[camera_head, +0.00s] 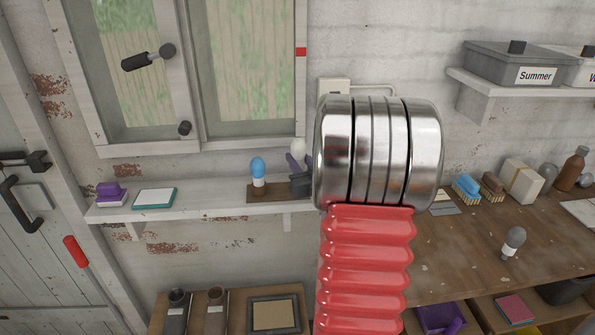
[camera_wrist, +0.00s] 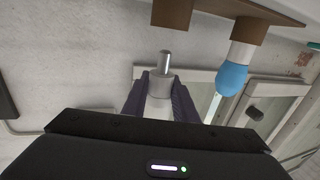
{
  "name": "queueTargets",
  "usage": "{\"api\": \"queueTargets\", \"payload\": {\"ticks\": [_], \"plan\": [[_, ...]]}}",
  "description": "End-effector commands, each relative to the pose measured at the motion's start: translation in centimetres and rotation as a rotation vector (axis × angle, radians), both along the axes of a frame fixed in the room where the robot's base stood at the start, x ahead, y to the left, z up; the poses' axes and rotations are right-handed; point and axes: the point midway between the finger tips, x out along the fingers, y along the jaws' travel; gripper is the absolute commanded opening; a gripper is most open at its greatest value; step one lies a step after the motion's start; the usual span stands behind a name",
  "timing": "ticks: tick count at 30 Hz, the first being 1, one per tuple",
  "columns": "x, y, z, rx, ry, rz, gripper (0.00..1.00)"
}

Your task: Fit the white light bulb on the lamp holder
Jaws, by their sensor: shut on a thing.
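The white light bulb (camera_wrist: 160,86) is between the two purple fingers of my gripper (camera_wrist: 161,100), shut on it in the wrist view. Its metal end points up in that picture, towards a brown block (camera_wrist: 172,12) on a brown board (camera_wrist: 222,7), seemingly the lamp holder. A gap shows between metal end and block. On the same board, a blue bulb (camera_wrist: 232,78) with a white base sits on another brown block. In the head view, the board (camera_head: 259,195) lies on the shelf with the blue bulb (camera_head: 258,166). The white bulb (camera_head: 298,147) shows beside my arm, which hides part of the area.
A purple object (camera_head: 111,192) and a teal-edged white item (camera_head: 154,197) lie on the white shelf (camera_head: 220,210) at left. The window (camera_head: 190,70) is above it. At right, a workbench (camera_head: 470,240) holds a grey bulb (camera_head: 513,242) and brushes (camera_head: 467,187).

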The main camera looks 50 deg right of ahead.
Motion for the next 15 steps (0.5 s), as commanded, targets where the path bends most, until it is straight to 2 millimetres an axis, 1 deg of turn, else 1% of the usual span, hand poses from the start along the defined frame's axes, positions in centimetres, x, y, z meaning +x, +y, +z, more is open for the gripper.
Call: {"api": "queueTargets", "payload": {"ticks": [1, 6, 10, 15], "plan": [[0.0, 0.0, 1.1, -0.004, -0.003, 0.0, 0.04], [0.0, 0.0, 3.4, -0.003, -0.003, 0.0, 0.04], [0.0, 0.0, 4.3, -0.001, -0.002, 0.0, 0.04], [0.0, -0.1, 4.6, 0.001, 0.0, -0.001, 0.04]]}}
